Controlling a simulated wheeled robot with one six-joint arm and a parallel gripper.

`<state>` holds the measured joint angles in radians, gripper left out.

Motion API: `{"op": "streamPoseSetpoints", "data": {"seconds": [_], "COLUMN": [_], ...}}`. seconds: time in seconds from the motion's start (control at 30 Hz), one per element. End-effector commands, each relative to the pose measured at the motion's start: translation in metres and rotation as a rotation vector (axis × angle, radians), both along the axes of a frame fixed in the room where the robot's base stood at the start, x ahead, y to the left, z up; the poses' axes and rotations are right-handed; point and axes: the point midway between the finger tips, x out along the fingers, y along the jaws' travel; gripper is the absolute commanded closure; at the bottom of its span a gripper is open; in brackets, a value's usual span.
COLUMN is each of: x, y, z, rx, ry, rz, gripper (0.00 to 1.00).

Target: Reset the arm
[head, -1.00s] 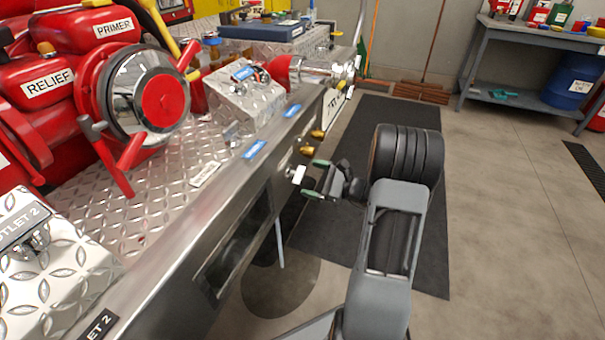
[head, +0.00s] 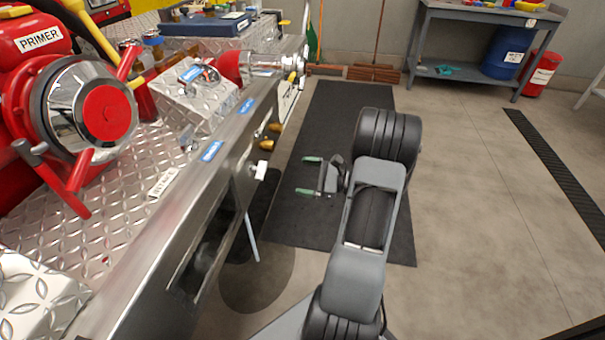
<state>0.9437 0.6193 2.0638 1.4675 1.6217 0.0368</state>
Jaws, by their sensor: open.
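My gripper (head: 306,175) shows in the head view at the middle, at the end of my grey and black arm. Its two green-tipped fingers point left and stand apart, with nothing between them. It is over the dark floor mat, to the right of the pump panel's front edge. A gap lies between the fingertips and a white knob (head: 261,170) on the panel front. My arm is bent, with its large black joint to the right of the gripper.
The dark mat (head: 325,110) lies under my arm. A grey workbench (head: 465,15) and blue drum (head: 505,50) stand at the back right.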

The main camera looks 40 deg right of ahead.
Motion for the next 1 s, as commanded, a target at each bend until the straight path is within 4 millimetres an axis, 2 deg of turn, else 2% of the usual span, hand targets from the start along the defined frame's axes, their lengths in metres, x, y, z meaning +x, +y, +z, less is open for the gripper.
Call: {"op": "streamPoseSetpoints", "data": {"seconds": [0.27,0.37,0.47,0.57,0.6,0.7,0.83,1.0], "x": [0.000,0.001,0.001,-0.009,-0.016,-0.039,-0.072,-0.102], "y": [0.001,0.014,0.045,0.092,0.112,0.154,0.185,0.199], "z": [0.002,0.018,0.053,0.104,0.125,0.173,0.231,0.298], "rx": [-0.003,-0.037,-0.133,-0.309,-0.397,-0.642,-0.982,-1.408], "ry": [0.001,0.009,0.032,0.061,0.068,0.067,0.014,-0.127], "rz": [0.004,0.049,0.164,0.353,0.439,0.647,0.877,1.086], "gripper": [0.06,0.06,0.06,0.06,0.06,0.06,0.06,0.06]}}
